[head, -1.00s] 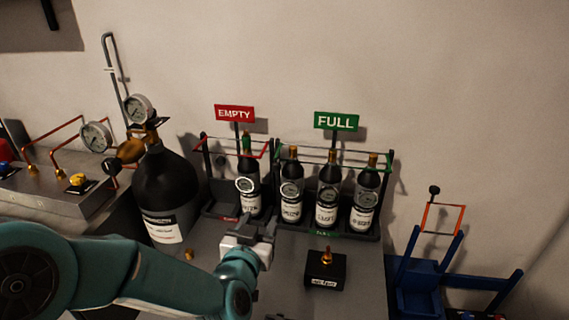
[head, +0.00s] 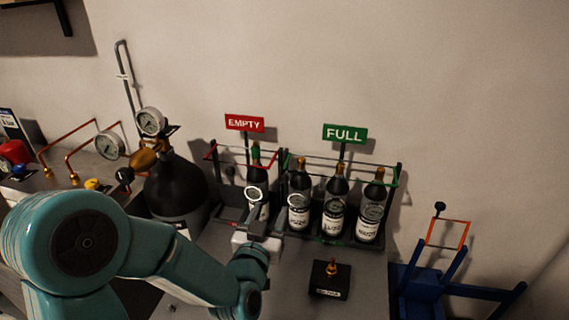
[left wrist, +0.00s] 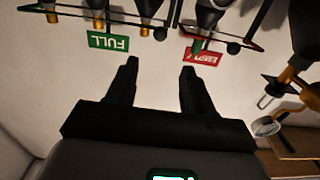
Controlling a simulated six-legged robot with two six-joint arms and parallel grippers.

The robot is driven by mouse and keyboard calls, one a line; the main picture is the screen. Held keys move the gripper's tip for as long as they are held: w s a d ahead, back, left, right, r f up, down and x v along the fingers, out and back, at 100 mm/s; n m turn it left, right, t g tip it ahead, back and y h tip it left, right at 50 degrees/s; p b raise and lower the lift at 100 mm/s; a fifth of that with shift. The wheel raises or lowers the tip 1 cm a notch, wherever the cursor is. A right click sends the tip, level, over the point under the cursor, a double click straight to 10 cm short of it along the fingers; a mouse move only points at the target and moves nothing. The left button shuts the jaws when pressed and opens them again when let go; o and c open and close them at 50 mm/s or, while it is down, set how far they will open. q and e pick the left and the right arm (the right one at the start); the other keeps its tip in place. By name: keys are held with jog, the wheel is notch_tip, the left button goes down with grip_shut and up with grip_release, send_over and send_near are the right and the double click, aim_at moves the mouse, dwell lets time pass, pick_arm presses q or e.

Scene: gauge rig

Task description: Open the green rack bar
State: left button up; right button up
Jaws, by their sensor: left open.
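The green rack bar (head: 396,177) runs across the front of the rack under the green FULL sign (head: 345,134), in front of several dark bottles (head: 335,208). It looks closed across them. My left gripper (head: 257,226) is in front of the red-barred rack under the EMPTY sign, left of the green bar and apart from it. In the left wrist view, inverted, its two black fingers (left wrist: 160,80) are spread with nothing between them. The FULL sign (left wrist: 108,41) lies beyond them at upper left. My right gripper does not show.
The red EMPTY sign (head: 244,124) marks the rack with one bottle. A large black cylinder with a gauge (head: 177,188) stands left of it. A small black block with a brass fitting (head: 330,279) sits on the bench. A blue stand (head: 425,282) is at right.

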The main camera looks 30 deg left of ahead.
aim_at(284, 180)
pick_arm(q)
jog(key=p+x, duration=0.4)
jog(key=x, duration=1)
jog(key=shift+w+f, duration=0.1)
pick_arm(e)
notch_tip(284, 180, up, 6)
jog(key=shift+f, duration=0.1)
pick_arm(q)
grip_shut()
